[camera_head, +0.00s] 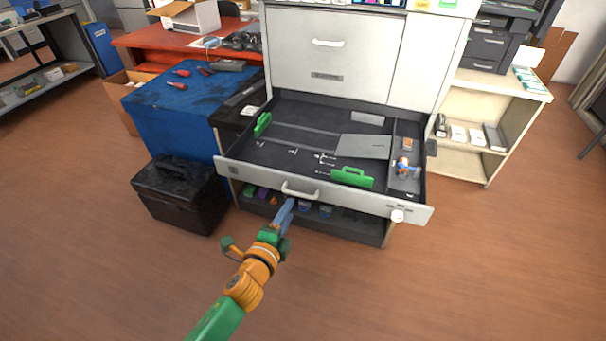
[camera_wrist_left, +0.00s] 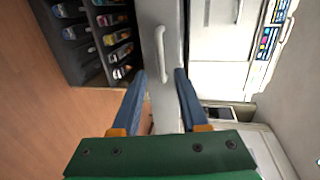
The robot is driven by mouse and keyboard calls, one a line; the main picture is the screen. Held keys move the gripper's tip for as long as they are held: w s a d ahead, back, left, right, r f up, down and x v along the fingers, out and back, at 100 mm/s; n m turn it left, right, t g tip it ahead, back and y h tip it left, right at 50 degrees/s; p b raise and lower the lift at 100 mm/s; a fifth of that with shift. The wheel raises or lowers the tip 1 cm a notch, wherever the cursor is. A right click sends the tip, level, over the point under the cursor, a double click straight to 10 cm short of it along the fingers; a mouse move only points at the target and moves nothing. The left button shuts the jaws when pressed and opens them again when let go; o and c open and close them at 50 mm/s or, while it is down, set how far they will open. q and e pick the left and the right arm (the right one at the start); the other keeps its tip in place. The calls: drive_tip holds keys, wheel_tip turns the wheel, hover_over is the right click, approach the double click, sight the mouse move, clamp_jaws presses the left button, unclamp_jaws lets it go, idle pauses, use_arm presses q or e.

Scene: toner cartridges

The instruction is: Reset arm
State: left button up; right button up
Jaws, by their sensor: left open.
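My left gripper (camera_head: 289,204) is in front of the open grey drawer (camera_head: 408,211), close to the drawer's white handle (camera_head: 301,190). The handle (camera_wrist_left: 160,57) shows just beyond the fingertips there. I cannot tell whether a finger touches it. My right gripper is in neither view.
Green guides (camera_head: 352,177) and a small orange-blue object (camera_head: 405,168) lie in the drawer. Below is a dark shelf of cartridges (camera_wrist_left: 115,38). A black case (camera_head: 180,195) stands left, a cream shelf (camera_head: 485,130) right. The front floor is clear.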

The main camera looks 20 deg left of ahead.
use_arm(q)
drive_tip(key=s+a+f+n+g, duration=0.1)
drive_tip(key=s+f+n+g, duration=0.2)
drive_tip(key=s+f, duration=0.35)
drive_tip(key=s+f+n+g, duration=0.2)
drive_tip(key=s+f+n, duration=0.15)
drive_tip(key=f, duration=0.65)
drive_tip(key=s+a+f+n+g, duration=0.1)
drive_tip(key=s+f+n+g, duration=0.15)
drive_tip(key=s+f, duration=0.45)
drive_tip(key=s+f+n+g, duration=0.3)
drive_tip(key=s+f, duration=0.2)
drive_tip(key=s, duration=0.5)
drive_tip(key=s+f+n+g, duration=0.4)
drive_tip(key=s+f, duration=0.1)
drive_tip(key=s, duration=0.5)
drive_tip(key=shift+s+a+y, duration=0.3)
drive_tip(key=shift+s+a, duration=0.1)
drive_tip(key=shift+f, duration=0.1)
